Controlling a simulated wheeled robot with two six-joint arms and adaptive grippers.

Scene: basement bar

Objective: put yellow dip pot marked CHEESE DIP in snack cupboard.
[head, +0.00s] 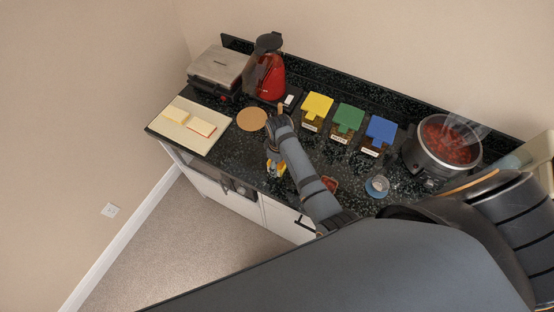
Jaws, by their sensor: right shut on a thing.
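My right gripper (274,160) is over the front part of the dark counter, its arm reaching in from the lower right. It is shut on a small yellow thing (276,169), which looks like the yellow dip pot. The gripper hides much of it, and its label cannot be read. White cupboard fronts (280,217) with dark handles stand below the counter; they look shut, and I cannot read which is the snack cupboard. My left gripper is not in view.
On the counter (228,154) are a board (186,140) with bread or cheese slices, a metal press (218,68), a red jug (268,78), a round cork mat (251,119), yellow, green and blue lidded boxes (348,118), a pot of red food (446,142) and a small blue-grey dish (377,186).

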